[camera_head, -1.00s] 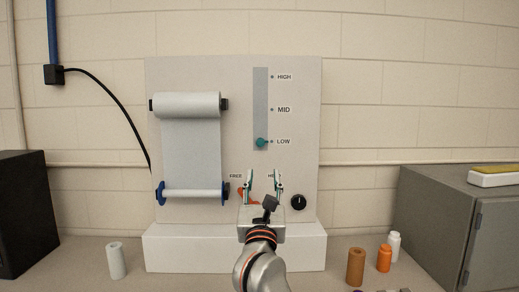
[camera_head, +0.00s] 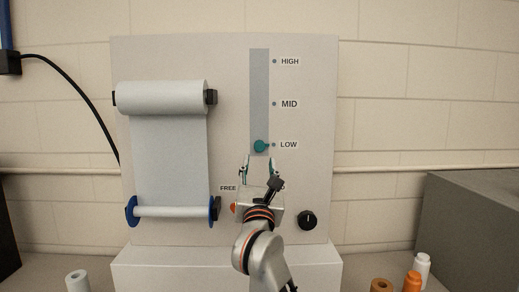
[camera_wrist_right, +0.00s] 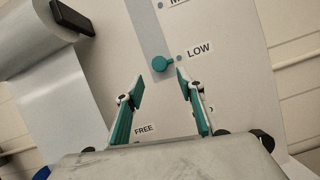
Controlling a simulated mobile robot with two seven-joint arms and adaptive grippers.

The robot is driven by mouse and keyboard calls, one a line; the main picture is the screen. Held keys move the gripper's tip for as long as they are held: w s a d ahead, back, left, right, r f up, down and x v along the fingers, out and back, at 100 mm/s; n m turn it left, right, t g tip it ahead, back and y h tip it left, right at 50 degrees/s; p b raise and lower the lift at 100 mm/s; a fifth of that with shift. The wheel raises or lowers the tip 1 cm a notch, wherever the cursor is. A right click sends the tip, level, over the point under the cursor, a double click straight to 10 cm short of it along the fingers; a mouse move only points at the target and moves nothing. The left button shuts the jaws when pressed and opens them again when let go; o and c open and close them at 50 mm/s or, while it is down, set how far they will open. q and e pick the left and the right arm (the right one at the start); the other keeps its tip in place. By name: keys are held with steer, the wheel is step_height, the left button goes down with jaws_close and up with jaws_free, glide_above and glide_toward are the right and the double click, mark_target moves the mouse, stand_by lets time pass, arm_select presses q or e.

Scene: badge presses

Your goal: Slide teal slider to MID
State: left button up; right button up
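The teal slider (camera_head: 260,146) is a round knob with a small pointer, at the LOW mark near the bottom of a grey vertical track (camera_head: 259,95). The MID label (camera_head: 289,104) is above it, to the right of the track. My right gripper (camera_head: 259,162) is open and empty, just below the knob, with its fingers pointing up at the panel. In the right wrist view the knob (camera_wrist_right: 160,64) shows beyond the fingertips, near the gap between them. The fingers look apart from it. My left gripper is not in view.
A paper roll (camera_head: 163,97) hangs on the panel's left, with a lower spool (camera_head: 173,211). A black dial (camera_head: 307,220) is at the lower right. A red-orange piece (camera_head: 233,207) by the FREE label is partly behind my arm. Small cylinders (camera_head: 412,282) stand at the right.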

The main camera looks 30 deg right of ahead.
mark_target(259, 148)
steer(key=x, duration=0.7)
steer(key=shift+w+d+r+p, duration=0.1)
steer(key=shift+r+p, duration=0.05)
steer(key=shift+p, duration=0.15)
steer(key=shift+c, duration=0.3)
jaws_close()
